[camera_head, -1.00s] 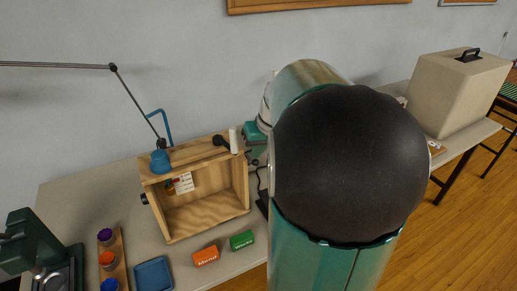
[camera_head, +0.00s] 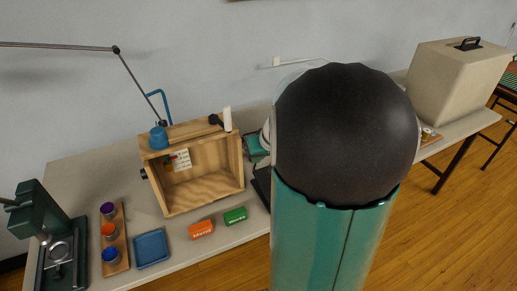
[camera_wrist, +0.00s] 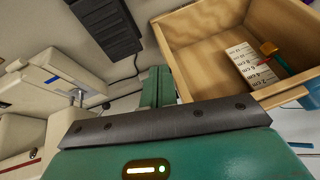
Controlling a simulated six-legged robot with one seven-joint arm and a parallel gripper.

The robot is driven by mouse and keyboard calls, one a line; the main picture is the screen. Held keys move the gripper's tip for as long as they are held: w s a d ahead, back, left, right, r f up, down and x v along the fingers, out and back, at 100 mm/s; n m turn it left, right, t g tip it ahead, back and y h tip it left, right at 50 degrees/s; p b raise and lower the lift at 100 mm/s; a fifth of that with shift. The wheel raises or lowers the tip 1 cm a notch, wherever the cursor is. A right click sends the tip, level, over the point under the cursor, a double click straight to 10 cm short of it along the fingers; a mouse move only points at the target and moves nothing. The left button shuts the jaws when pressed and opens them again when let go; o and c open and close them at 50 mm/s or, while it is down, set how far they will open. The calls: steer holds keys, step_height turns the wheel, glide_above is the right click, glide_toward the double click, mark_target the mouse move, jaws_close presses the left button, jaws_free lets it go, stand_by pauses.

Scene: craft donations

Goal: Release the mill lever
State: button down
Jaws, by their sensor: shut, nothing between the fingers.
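A dark green machine (camera_head: 46,226) stands at the left end of the table in the head view. A dark lever-like arm (camera_head: 9,202) sticks out from its upper left, cut by the frame edge. I cannot tell for sure that this is the mill lever. My gripper (camera_wrist: 158,84) shows in the wrist view with its green fingers together and nothing between them. It is in front of the gap between a wooden box and a beige machine, far to the right of the green machine. In the head view my arm hides most of the gripper.
A rack of paint pots (camera_head: 109,231), a blue tray (camera_head: 151,248), and orange (camera_head: 201,229) and green (camera_head: 235,216) blocks lie in front. The beige machine (camera_wrist: 40,85) and black pedal (camera_wrist: 105,25) are near my gripper.

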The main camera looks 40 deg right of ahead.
step_height(320, 180, down, 7)
steer(key=shift+w, duration=0.15)
stand_by(0.4)
steer(key=shift+w+d+r, duration=0.1)
steer(key=shift+r, duration=0.1)
stand_by(1.3)
